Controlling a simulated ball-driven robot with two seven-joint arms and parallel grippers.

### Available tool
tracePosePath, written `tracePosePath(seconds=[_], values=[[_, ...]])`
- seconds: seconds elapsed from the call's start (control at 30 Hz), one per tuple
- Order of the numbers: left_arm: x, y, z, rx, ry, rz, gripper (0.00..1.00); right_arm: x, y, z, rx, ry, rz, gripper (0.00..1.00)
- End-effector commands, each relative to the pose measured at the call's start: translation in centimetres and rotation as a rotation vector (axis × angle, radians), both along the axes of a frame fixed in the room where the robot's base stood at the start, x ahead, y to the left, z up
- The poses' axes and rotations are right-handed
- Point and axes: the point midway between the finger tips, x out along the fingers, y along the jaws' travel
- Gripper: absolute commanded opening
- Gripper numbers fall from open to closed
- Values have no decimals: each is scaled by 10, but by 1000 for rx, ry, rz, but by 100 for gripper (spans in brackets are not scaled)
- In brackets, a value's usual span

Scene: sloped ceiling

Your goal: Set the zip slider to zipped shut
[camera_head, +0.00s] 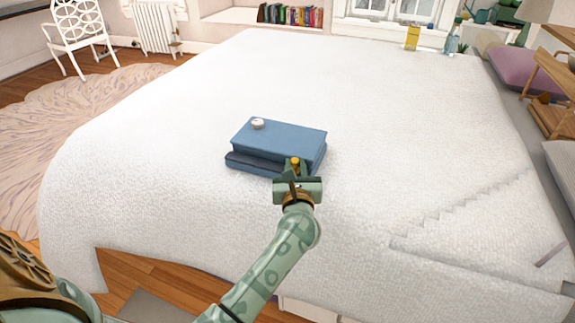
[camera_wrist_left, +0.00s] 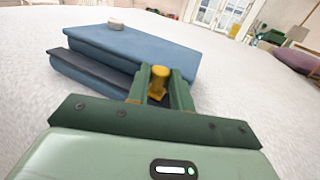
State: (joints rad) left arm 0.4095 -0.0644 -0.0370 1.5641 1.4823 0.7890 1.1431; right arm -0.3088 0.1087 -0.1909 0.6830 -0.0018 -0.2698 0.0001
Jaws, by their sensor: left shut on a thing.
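A blue case (camera_head: 282,135) lies on the white bed, with a dark band (camera_head: 250,165) along its near side. It also shows in the left wrist view (camera_wrist_left: 130,48). A yellow-orange zip slider (camera_head: 295,162) is at the near side of the case, towards its right end; in the left wrist view the slider (camera_wrist_left: 158,80) stands between the two green fingers. My left gripper (camera_head: 296,168) is shut on the slider. The fingers hide part of the case's near side and the slider's lower part. My right gripper is not in view.
A small whitish round object (camera_head: 257,123) sits on top of the case at its left. The white bed (camera_head: 400,130) is broad and clear around the case. Books (camera_head: 290,15), a yellow object (camera_head: 412,38) and a bottle (camera_head: 451,42) stand far beyond.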

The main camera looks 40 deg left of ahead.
Motion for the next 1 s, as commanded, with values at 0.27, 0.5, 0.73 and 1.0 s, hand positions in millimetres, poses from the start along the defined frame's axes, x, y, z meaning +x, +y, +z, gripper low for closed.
tracePosePath(seconds=[0.27, 0.5, 0.73, 1.0], values=[[6, -23, 0, 1, -1, -1, 0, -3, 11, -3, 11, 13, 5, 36], [6, -25, 0, 1, -1, -3, 0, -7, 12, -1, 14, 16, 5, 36], [6, -25, 0, 1, -1, -3, 44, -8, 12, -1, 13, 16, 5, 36], [6, -24, 0, 1, -1, -1, 44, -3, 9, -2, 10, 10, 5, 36]])
